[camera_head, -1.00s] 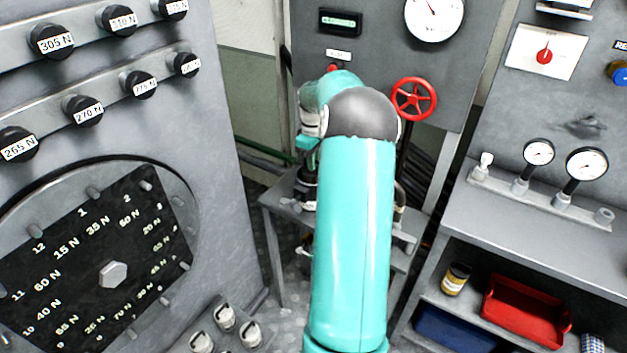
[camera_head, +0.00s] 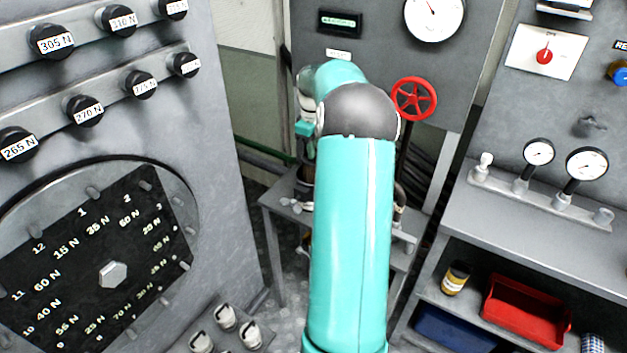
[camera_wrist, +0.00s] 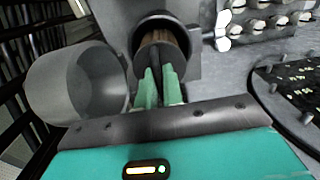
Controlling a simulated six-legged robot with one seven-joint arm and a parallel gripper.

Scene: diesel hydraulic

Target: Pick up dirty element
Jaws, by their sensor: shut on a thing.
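In the wrist view, the dirty element (camera_wrist: 160,52) is a brownish ribbed cylinder with a dark centre. It sits at the mouth of a round grey housing (camera_wrist: 125,22), at least partly inside it. My gripper (camera_wrist: 160,78) has pale green fingers shut on the near end of the element. How far the element reaches into the housing is hidden. In the head view, my arm hides most of the small table (camera_head: 272,203), and the gripper does not show clearly.
In the head view are a red handwheel (camera_head: 414,98) right of my arm, a large grey panel with labelled knobs (camera_head: 52,41) on the left, and a shelf with a red bin (camera_head: 525,310) on the right.

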